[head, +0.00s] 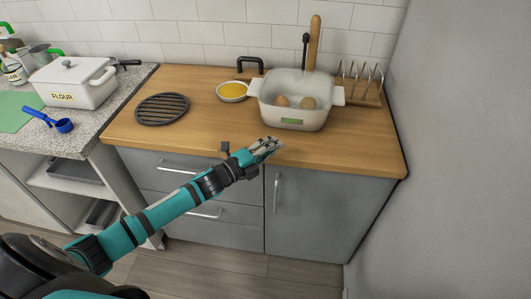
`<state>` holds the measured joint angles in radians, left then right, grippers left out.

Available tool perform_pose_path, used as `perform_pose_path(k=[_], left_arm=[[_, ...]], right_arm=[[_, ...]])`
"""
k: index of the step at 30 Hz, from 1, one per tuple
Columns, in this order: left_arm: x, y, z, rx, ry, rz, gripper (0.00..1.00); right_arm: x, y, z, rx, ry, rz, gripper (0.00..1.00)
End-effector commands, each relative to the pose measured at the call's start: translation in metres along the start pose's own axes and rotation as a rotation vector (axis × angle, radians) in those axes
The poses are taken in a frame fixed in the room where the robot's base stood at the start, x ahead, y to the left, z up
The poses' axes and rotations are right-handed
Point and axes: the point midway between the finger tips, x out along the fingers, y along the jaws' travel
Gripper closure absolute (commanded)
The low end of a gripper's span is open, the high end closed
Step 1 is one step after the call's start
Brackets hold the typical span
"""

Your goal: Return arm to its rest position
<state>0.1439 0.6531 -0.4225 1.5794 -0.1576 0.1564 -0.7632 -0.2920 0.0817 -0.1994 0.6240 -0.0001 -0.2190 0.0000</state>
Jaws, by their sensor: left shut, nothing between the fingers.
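My left arm reaches in from the lower left of the head view. My left gripper (270,146) is shut and empty. I cannot tell whether the gripper touches the counter. My right gripper is not in the view.
On the counter are a black round grate (162,109), a small bowl of yellow contents (232,91) and a wire rack (361,85). A white flour box (74,83) and blue scoop (60,124) are at left. A grey wall (463,160) bounds the right. Grey cabinets stand below.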

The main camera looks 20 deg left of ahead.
Motion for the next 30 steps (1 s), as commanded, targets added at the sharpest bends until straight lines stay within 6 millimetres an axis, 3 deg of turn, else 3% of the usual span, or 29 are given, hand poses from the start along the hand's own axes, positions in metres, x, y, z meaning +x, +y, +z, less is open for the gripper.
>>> perform_pose_path(k=[6, 14, 20, 23, 30], left_arm=[[-0.025, 0.001, 0.0, 0.0, 0.001, 0.0, 1.0], [-0.029, 0.002, -0.003, -0.025, -0.011, 0.008, 1.0], [-0.045, 0.033, -0.031, -0.317, -0.18, 0.133, 1.0], [-0.071, 0.057, -0.052, -0.559, -0.333, 0.242, 1.0], [-0.158, 0.097, -0.101, -1.038, -0.704, 0.488, 1.0]], right_arm=[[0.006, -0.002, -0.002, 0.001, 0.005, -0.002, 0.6], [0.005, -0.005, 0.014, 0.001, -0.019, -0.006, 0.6], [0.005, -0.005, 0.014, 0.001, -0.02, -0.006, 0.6], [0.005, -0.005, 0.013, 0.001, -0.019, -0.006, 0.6], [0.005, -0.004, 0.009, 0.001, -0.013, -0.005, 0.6]])
